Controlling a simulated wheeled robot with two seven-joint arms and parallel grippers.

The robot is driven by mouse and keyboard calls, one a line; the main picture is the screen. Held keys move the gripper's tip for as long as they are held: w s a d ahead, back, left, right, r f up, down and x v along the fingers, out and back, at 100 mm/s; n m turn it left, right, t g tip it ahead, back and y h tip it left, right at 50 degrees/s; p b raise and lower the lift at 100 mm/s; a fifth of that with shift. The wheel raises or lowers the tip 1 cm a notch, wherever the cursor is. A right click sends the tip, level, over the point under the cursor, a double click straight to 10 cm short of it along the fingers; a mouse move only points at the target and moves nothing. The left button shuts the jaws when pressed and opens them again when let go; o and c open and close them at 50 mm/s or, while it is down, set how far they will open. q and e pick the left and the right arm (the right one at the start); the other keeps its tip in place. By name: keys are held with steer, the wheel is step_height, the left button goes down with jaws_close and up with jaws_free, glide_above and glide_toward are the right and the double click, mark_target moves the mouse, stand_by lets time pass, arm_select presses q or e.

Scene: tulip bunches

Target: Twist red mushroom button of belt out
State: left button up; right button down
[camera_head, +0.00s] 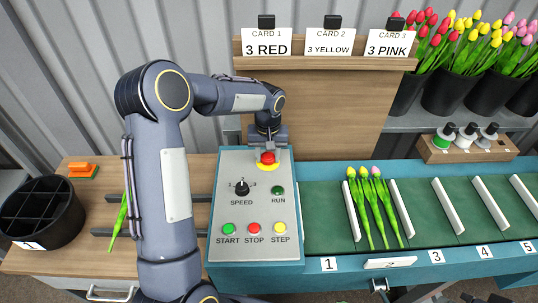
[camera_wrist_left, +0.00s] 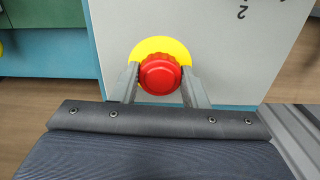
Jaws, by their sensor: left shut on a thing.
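The red mushroom button (camera_head: 267,158) sits on a yellow disc at the top of the grey control panel (camera_head: 232,213). My left gripper (camera_head: 268,151) reaches down to it from behind the panel. In the left wrist view my left gripper (camera_wrist_left: 161,82) has one finger on each side of the red button (camera_wrist_left: 160,74), shut on it. The yellow disc (camera_wrist_left: 150,45) shows behind the button. My right gripper does not show clearly; only dark parts appear at the bottom edge of the head view.
The panel also carries a speed knob (camera_head: 241,187) and RUN, START, STOP and STEP buttons. Three tulips (camera_head: 372,205) lie on the green belt (camera_head: 324,220) between white dividers. A black divided bin (camera_head: 42,232) stands at the left. Black flower buckets (camera_head: 455,92) stand at the back right.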

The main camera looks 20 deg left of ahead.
arm_select(q)
steer(key=shift+m, duration=0.5)
steer(key=m, duration=0.2)
steer(key=shift+m, duration=0.4)
steer(key=o, duration=0.6)
steer(key=shift+o, duration=0.2)
steer(key=shift+r+p, duration=0.1)
steer(key=shift+p, duration=0.2)
step_height(320, 180, up, 8)
steer(key=p, duration=0.5)
